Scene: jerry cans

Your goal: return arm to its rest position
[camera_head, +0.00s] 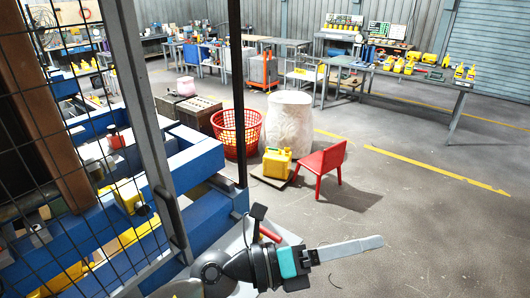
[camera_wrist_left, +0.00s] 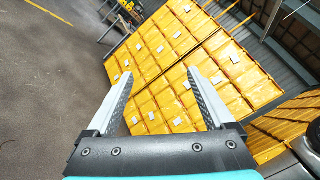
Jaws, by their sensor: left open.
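My left gripper (camera_head: 372,246) is at the lower middle of the head view, stretched out to the right above the grey floor. In the left wrist view my left gripper (camera_wrist_left: 159,76) has its two fingers apart, with nothing between them. My right gripper is in neither view.
A mesh panel with a grey post (camera_head: 140,110) and blue beams (camera_head: 195,160) stands at the left. Beyond are a red basket (camera_head: 240,147), a white sack (camera_head: 288,125), a yellow jerry can (camera_head: 277,163) and a red chair (camera_head: 321,166). The floor at the right is clear.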

